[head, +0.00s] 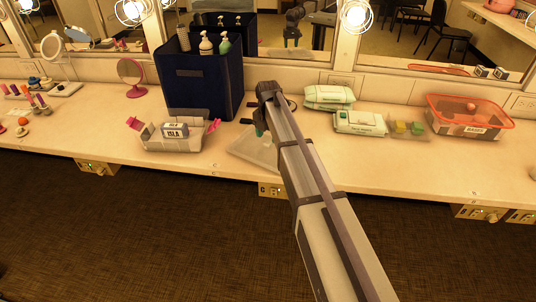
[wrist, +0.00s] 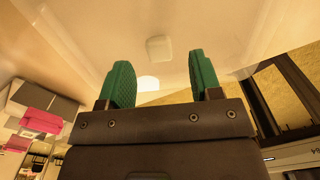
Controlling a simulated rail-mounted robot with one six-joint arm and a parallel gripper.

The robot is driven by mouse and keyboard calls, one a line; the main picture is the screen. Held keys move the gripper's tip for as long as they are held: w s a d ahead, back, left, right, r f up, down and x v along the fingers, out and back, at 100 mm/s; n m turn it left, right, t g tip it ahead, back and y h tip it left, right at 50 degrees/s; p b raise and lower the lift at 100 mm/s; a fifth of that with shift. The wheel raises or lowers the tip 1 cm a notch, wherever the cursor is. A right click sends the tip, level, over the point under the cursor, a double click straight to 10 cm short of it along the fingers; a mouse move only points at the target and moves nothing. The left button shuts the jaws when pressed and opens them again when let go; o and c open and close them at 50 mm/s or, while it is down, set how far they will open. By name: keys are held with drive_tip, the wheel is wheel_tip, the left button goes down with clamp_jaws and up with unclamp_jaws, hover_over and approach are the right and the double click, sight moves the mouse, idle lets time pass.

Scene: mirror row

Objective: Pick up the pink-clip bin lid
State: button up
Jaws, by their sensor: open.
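The clear lid (head: 250,152) lies on the counter to the right of the open pink-clip bin (head: 150,141), partly hidden by my arm. The bin has pink clips raised at both ends and a label reading ISLA. In the wrist view the pale see-through lid (wrist: 230,25) fills the upper part, with a small rounded knob (wrist: 158,48) on it. My gripper (wrist: 163,80) is open, its two green fingers apart with nothing between them. The knob shows just beyond the gap. In the head view my gripper (head: 260,131) is over the lid; contact cannot be told.
A tall navy bin (head: 200,90) holding bottles stands behind the lid. Wipe packs (head: 358,122) and a clear tray with sponges (head: 408,128) lie to the right. A red-rimmed bin (head: 470,117) is farther right. Mirrors line the back; the counter's front edge is close to the lid.

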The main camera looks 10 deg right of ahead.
sight(268, 142)
wheel_tip(268, 142, down, 4)
drive_tip(key=shift+r+b, duration=0.15)
drive_tip(key=shift+b, duration=0.9)
drive_tip(key=shift+r, duration=0.25)
drive_tip(key=c, duration=1)
drive_tip(key=shift+p, duration=0.3)
